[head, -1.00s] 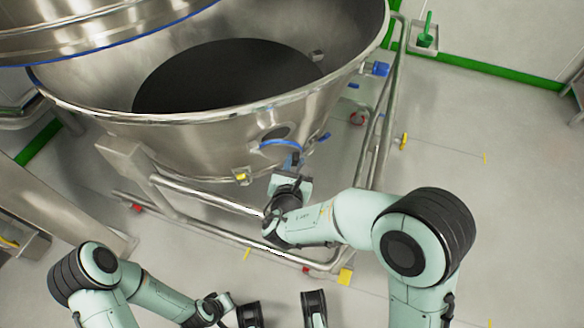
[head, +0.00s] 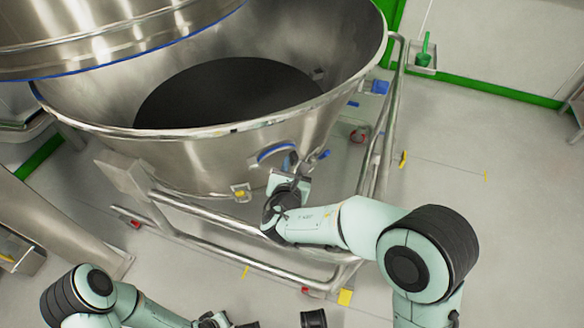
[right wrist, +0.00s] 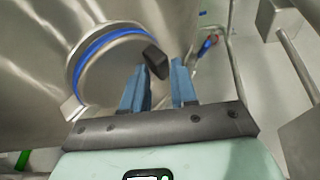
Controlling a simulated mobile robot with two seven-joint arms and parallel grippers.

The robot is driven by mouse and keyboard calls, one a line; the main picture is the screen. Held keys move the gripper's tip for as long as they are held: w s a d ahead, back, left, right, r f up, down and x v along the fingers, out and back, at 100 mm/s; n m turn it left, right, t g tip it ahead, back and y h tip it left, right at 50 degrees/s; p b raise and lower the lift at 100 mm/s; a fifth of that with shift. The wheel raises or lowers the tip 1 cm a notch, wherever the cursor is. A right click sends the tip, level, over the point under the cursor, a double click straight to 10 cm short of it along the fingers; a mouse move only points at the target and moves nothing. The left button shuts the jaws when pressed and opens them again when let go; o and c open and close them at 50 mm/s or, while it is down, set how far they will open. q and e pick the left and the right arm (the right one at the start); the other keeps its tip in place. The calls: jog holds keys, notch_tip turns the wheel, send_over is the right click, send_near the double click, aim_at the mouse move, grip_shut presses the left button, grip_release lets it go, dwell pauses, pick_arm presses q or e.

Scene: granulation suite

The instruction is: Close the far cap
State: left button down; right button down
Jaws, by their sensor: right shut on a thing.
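The cap (right wrist: 115,72) is a round steel disc with a blue seal ring, on the side of the large steel vessel (head: 215,165). A dark block-shaped handle (right wrist: 155,60) sticks out at the disc's right edge. My right gripper (right wrist: 159,72) has its blue fingers on either side of this handle and is shut on it. It also shows in the head view (head: 288,165). I cannot tell whether the cap sits flush. My left arm is at the bottom left, its gripper tips cut off or unclear.
Steel frame rails (head: 250,265) run below and right of the vessel. A blue fitting (head: 380,87) and a yellow fitting (head: 240,191) sit near its side. A raised lid (head: 120,35) hangs over the upper left.

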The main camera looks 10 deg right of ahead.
jog(key=shift+w+d+r+m+h, duration=0.15)
jog(key=shift+w+d+r+h, duration=0.1)
jog(key=shift+d, duration=0.35)
jog(key=shift+w+d+r+m+h, duration=0.15)
jog(key=shift+d+h, duration=0.1)
jog(key=shift+d, duration=0.3)
jog(key=c, duration=1)
grip_release()
jog(key=shift+c, duration=0.2)
jog(key=shift+s, duration=0.1)
pick_arm(q)
jog(key=shift+g, duration=0.6)
jog(key=s+d+r+p, duration=0.2)
jog(key=s, duration=0.1)
jog(key=shift+s+r, duration=0.1)
jog(key=shift+r, duration=0.1)
pick_arm(e)
jog(key=f+v, duration=0.1)
jog(key=v, duration=1.3)
jog(key=shift+s+a+y, duration=0.15)
jog(key=shift+a+y, duration=0.25)
jog(key=shift+a, duration=0.1)
